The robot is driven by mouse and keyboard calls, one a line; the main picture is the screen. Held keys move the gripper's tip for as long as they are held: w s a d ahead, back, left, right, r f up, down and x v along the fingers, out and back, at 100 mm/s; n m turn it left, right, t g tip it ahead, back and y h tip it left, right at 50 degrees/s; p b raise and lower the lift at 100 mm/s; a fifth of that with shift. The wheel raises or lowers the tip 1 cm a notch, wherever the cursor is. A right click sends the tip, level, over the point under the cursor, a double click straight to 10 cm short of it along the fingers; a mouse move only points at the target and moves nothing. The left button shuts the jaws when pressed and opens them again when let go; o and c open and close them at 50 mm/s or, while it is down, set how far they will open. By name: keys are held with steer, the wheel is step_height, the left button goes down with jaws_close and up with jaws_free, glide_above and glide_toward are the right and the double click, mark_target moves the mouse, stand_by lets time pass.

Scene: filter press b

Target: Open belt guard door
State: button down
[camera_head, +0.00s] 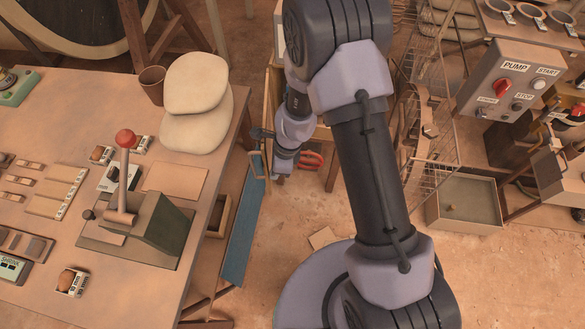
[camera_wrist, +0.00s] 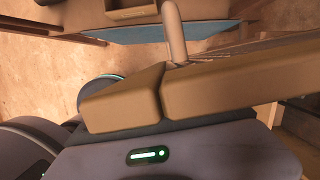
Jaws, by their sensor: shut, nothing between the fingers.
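A narrow blue panel (camera_head: 243,228), which looks like the belt guard door, stands beside the right edge of the worktable. A slim loop-shaped handle (camera_head: 257,165) is at its upper end. In the wrist view, the blue panel (camera_wrist: 150,33) crosses the top, and a pale round bar (camera_wrist: 174,35) rises just beyond my fingers. My gripper (camera_wrist: 164,90) is shut, its two tan fingers meeting with nothing between them. In the head view, my wrist end (camera_head: 284,160) is close to the right of the handle. I cannot tell whether the fingers touch the bar or panel.
A wire rack (camera_head: 437,130), a pump control box (camera_head: 512,88) and an open bin (camera_head: 465,205) stand at right. Floor shows between table and my base.

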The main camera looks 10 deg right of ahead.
steer(key=shift+w+a+m, duration=0.2)
steer(key=shift+a+m, duration=0.5)
steer(key=shift+a, duration=0.95)
